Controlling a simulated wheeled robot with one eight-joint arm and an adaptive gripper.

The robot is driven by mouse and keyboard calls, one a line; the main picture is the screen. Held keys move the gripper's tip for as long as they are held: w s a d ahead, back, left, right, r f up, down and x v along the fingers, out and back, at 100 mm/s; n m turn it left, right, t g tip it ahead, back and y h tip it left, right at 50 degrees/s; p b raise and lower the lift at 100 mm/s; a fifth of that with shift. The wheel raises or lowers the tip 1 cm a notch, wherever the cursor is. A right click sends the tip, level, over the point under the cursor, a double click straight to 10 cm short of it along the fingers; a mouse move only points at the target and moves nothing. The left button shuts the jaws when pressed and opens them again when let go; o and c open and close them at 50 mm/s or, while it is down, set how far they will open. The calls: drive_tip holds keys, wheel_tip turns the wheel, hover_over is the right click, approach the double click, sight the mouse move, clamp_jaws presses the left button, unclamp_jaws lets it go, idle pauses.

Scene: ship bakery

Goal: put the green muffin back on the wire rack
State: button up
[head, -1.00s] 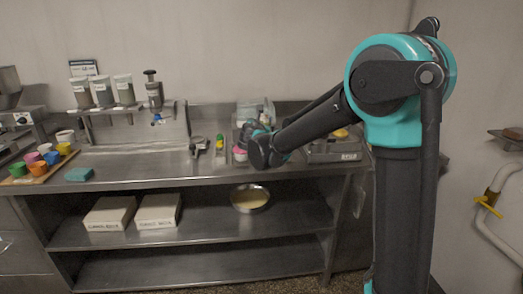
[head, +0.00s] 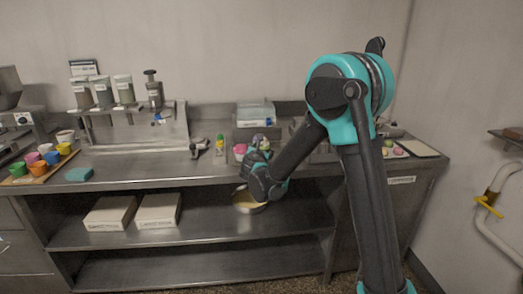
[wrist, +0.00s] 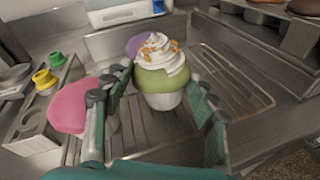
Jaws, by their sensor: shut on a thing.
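The green muffin (wrist: 158,84), with white frosting, orange bits and a pale paper cup, is between the fingers of my gripper (wrist: 161,80) in the wrist view. My gripper is shut on it. The wire rack (wrist: 228,82) lies beneath and around the muffin; I cannot tell whether the cup touches it. In the head view my gripper (head: 260,144) is over the counter's front middle, and the green muffin is too small there to make out surely.
A pink muffin (wrist: 70,106) is just left of my left finger. A purple one (wrist: 134,46) is behind the green muffin. Yellow (wrist: 44,79) and green (wrist: 57,60) small items stand at left. A dark tray (wrist: 272,28) is at upper right. The rack's right side is bare.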

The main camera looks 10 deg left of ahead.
drive_tip(key=o, duration=0.6)
drive_tip(key=shift+s, duration=0.1)
drive_tip(key=v, duration=1.2)
drive_tip(key=s+d+f+m+g+h, duration=0.1)
drive_tip(key=s+d+f+m+g, duration=0.15)
drive_tip(key=d+m, duration=0.5)
drive_tip(key=s+d+f+m+g+h, duration=0.1)
drive_tip(key=s+d+f+m+g, duration=0.2)
drive_tip(key=d, duration=0.8)
drive_tip(key=s+d+f+m+g+h, duration=0.1)
drive_tip(key=s+d+f+m+h, duration=0.15)
drive_tip(key=d+m, duration=0.6)
drive_tip(key=s+d+f+m+g+y, duration=0.1)
drive_tip(key=s+d+f+m, duration=0.1)
drive_tip(key=s+m, duration=0.2)
drive_tip(key=s+d+f+m+g+y, duration=0.2)
drive_tip(key=s+f+m, duration=0.1)
drive_tip(key=s+m, duration=0.2)
drive_tip(key=s+d+f+m+g+y, duration=0.1)
drive_tip(key=s+d+f+m+g, duration=0.1)
drive_tip(key=s, duration=0.6)
drive_tip(key=shift+d+f+m, duration=0.5)
drive_tip(key=shift+f+m, duration=0.15)
drive_tip(key=shift+m, duration=0.55)
